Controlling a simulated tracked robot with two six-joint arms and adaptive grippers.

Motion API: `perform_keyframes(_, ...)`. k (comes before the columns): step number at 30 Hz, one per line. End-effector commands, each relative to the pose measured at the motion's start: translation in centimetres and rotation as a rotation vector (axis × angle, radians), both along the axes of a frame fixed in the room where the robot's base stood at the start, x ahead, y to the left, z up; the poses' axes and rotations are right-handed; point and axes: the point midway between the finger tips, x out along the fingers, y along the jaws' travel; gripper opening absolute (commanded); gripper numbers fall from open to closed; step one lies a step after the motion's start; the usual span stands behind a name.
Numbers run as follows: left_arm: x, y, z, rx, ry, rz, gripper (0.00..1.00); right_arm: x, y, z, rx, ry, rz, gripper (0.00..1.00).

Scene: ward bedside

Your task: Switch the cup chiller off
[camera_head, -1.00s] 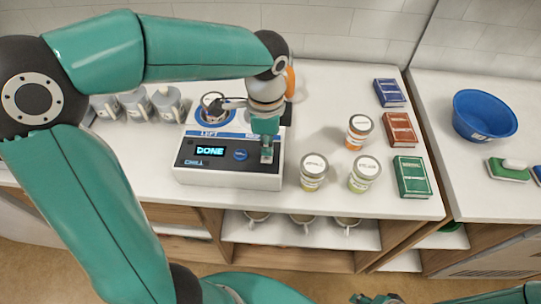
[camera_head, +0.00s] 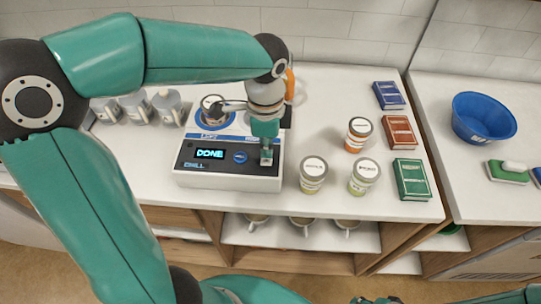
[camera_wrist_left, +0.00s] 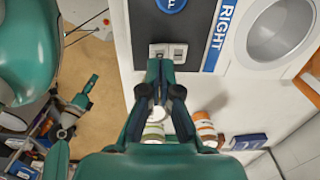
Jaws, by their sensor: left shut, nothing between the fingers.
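The cup chiller (camera_head: 225,180) is a white box with a dark front panel. Its display (camera_head: 210,153) reads DONE, and a round blue button (camera_head: 240,157) is beside it. A cup (camera_head: 211,106) stands at the left pad. My left gripper (camera_head: 266,160) is shut and empty, pointing down at the right end of the panel. In the left wrist view its fingertips (camera_wrist_left: 160,66) are at a small pale switch (camera_wrist_left: 180,53); whether they touch it, I cannot tell. The right pad is mostly hidden by my arm in the head view. My right gripper (camera_head: 376,299) barely shows at the bottom edge.
Several grey mugs (camera_head: 135,106) stand left of the chiller. Jars (camera_head: 313,174) and three books (camera_head: 411,178) are to its right. An orange object (camera_head: 290,84) is partly hidden behind my arm. A blue bowl (camera_head: 484,116) sits on the right counter. Cups stand on the shelf below.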

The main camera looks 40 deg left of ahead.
Motion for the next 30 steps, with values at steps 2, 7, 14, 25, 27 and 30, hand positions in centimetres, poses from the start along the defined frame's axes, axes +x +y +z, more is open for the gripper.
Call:
perform_keyframes(2, 0.0, 0.0, 0.0, 0.0, 0.0, 0.0, 0.0, 0.0, 0.0, 0.0, 0.0, 0.0, 0.0, 0.4)
perform_keyframes(7, 0.0, 0.0, 0.0, 0.0, 0.0, 0.0, 0.0, 0.0, 0.0, 0.0, 0.0, 0.0, 0.0, 0.4)
perform_keyframes(14, 0.0, 0.0, -0.3, 0.0, 0.0, -0.001, 0.0, 0.0, 0.0, -0.2, 0.0, 0.0, 0.0, 0.4)
perform_keyframes(25, 0.0, 0.0, -0.8, 0.0, 0.0, -0.001, 0.0, 0.0, 0.0, -0.7, 0.0, 0.0, 0.0, 0.4)
perform_keyframes(27, 0.0, 0.0, -0.9, 0.0, 0.0, -0.001, 0.0, 0.0, 0.0, -0.7, 0.0, 0.0, 0.0, 0.4)
perform_keyframes(30, 0.0, 0.0, -1.1, 0.0, 0.0, -0.001, 0.0, 0.0, 0.0, -0.9, 0.0, 0.0, 0.0, 0.4)
